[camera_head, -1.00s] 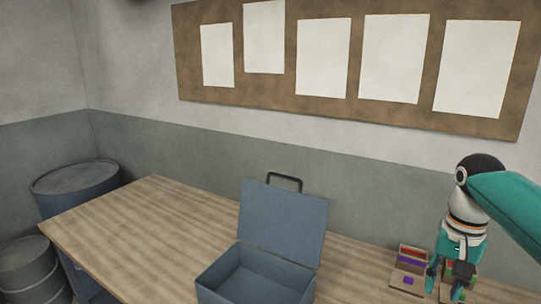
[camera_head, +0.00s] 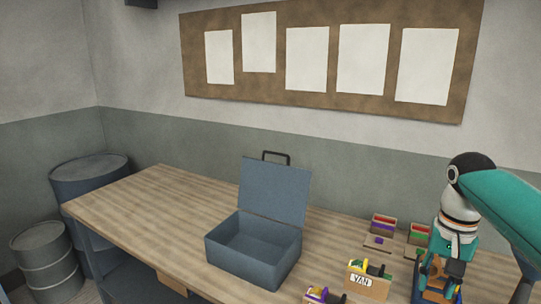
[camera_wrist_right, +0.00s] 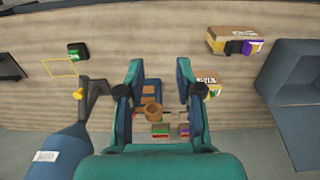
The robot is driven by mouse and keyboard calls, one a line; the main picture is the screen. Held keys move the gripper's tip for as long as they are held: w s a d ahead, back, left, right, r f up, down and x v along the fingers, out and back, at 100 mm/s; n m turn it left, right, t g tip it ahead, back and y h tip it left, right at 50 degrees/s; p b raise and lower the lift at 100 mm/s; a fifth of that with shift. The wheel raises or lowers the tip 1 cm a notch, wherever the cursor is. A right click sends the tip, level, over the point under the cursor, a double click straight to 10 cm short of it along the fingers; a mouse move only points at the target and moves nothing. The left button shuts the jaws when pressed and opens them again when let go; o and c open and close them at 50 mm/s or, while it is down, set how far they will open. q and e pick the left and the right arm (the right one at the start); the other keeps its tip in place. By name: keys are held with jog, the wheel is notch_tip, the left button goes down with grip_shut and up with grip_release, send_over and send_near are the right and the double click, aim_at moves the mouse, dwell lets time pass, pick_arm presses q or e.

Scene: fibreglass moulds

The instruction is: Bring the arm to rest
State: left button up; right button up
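My right arm comes in from the right in the head view, and its gripper (camera_head: 437,284) points down over the right part of the workbench (camera_head: 150,205). In the wrist view the two teal fingers of the right gripper (camera_wrist_right: 156,92) stand well apart. A blue and brown item (camera_wrist_right: 152,110) shows between them, apparently beyond the fingertips on the bench. I see no hold on anything. My left arm and gripper are in neither view.
An open blue-grey case (camera_head: 255,245) stands left of the right gripper. A small box marked VAN (camera_head: 366,281) and small trays (camera_head: 383,224) with coloured pieces lie near the gripper. Drums (camera_head: 90,180) stand at the left. The bench's left part is clear.

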jog(key=a+f+n+y+b, duration=0.15)
jog(key=a+f, duration=0.25)
jog(key=f, duration=0.8)
jog(key=a+f+n+b, duration=0.15)
jog(key=a+f, duration=0.35)
jog(key=f, duration=0.7)
jog(key=a+f+n+y+b, duration=0.1)
jog(key=a+f+b, duration=0.25)
jog(key=f, duration=0.85)
jog(key=s+a+f+b, duration=0.1)
jog(key=s+a+f, duration=0.3)
jog(key=s+f, duration=0.5)
jog(key=s+a+f+y+b, duration=0.1)
jog(key=s+a+f, duration=0.3)
jog(key=s+f, duration=0.5)
jog(key=shift+s+a+f+t+b, duration=0.15)
jog(key=shift+s+t+b, duration=0.15)
jog(key=shift+s+b, duration=0.35)
